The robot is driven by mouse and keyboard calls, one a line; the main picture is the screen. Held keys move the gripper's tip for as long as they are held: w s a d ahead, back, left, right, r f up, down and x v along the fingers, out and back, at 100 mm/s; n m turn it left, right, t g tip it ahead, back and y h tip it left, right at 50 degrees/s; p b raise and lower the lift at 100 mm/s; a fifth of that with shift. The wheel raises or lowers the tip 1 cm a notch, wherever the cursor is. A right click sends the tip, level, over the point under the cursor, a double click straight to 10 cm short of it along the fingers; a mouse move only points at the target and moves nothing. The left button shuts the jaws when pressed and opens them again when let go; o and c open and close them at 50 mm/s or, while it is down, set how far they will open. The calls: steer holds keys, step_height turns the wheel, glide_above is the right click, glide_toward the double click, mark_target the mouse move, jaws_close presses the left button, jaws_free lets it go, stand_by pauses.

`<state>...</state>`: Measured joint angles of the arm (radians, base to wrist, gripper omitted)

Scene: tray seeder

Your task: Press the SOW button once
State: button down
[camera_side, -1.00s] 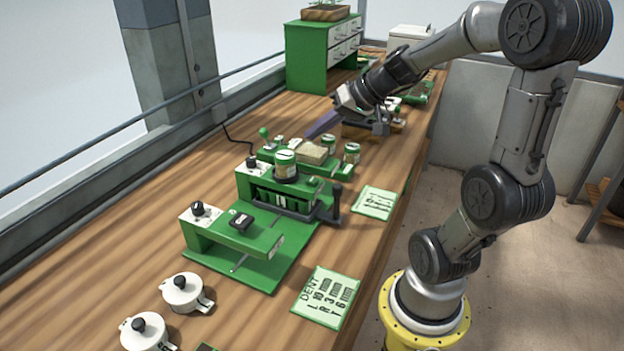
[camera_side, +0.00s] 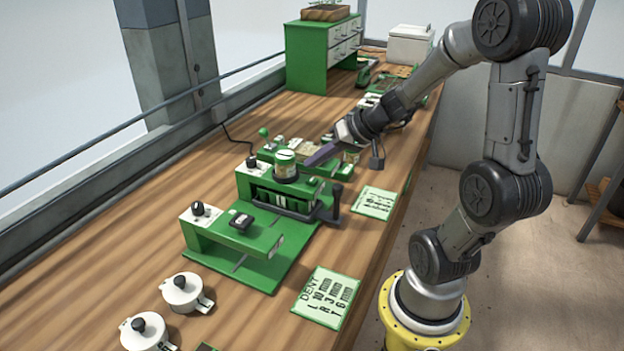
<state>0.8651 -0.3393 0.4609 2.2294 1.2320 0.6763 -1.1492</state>
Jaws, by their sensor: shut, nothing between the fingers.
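The green seeder machine (camera_side: 222,262) stands on the wooden bench. A black block with a pale label (camera_side: 241,221) sits on its front arm; the lettering is too small to read, so I cannot tell if it is the SOW button. My gripper (camera_side: 311,160) is shut and empty. Its purple-grey fingers point down and left, close to the lidded jar (camera_side: 285,168) in this view. I cannot tell whether they touch the jar. The gripper is farther back and to the right of the black block, apart from it.
A black knob (camera_side: 200,208) and a black lever handle (camera_side: 337,195) are on the machine. Two white lidded pots (camera_side: 183,293) (camera_side: 143,333) stand at the front left. A DENT card (camera_side: 326,297) and another card (camera_side: 374,202) lie to the right. Bare bench lies left of the machine.

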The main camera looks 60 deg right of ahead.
mark_target(316, 185)
steer(key=shift+f, duration=0.8)
steer(key=shift+f, duration=0.2)
stand_by(1.4)
steer(key=shift+f, duration=0.2)
steer(key=shift+f, duration=0.5)
stand_by(1.0)
steer(key=shift+r, duration=0.9)
step_height(316, 185, up, 5)
steer(key=shift+r, duration=0.1)
stand_by(0.4)
